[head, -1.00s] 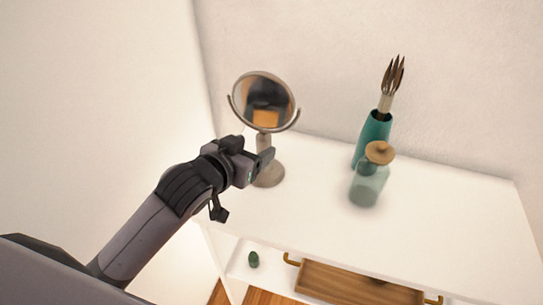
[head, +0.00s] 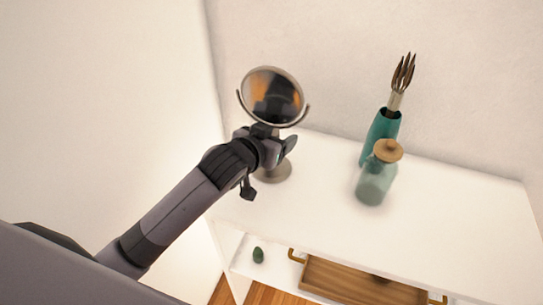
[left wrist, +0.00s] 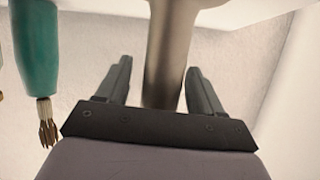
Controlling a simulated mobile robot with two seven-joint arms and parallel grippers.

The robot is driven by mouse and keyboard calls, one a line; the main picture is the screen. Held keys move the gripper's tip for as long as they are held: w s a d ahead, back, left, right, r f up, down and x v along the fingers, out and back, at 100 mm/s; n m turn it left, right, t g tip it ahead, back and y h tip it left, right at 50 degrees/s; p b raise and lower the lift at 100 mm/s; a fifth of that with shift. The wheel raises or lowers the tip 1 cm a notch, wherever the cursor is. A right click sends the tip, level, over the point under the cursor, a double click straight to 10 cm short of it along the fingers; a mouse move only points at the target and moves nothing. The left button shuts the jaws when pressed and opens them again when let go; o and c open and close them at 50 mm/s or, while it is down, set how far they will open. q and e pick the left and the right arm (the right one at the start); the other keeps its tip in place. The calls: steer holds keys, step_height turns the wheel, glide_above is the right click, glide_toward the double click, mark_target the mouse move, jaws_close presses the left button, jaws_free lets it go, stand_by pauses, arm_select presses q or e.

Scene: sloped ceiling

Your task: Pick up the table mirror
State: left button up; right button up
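The table mirror (head: 272,92) stands upright on the white table, with a round glass in a metal frame, a stem and a round base (head: 275,171). My left gripper (head: 283,145) is at the stem, below the glass, and hides part of the stem in the head view. In the left wrist view, the stem (left wrist: 168,55) passes between the two spread fingers of my left gripper (left wrist: 160,85). The fingers are open, with a gap visible on the left side; contact on the right side is unclear. My right gripper is not in view.
The white table (head: 440,215) also holds a glass bottle with a wooden stopper (head: 374,182) and a teal vase (head: 381,132) with brushes, right of the mirror. A wooden tray (head: 355,285) and a small green object (head: 258,255) are on the lower shelf. Walls stand behind and left.

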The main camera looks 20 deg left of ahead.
arm_select(q)
steer(key=c, duration=1)
steer(key=shift+r, duration=0.1)
jaws_close()
steer(key=shift+r, duration=0.1)
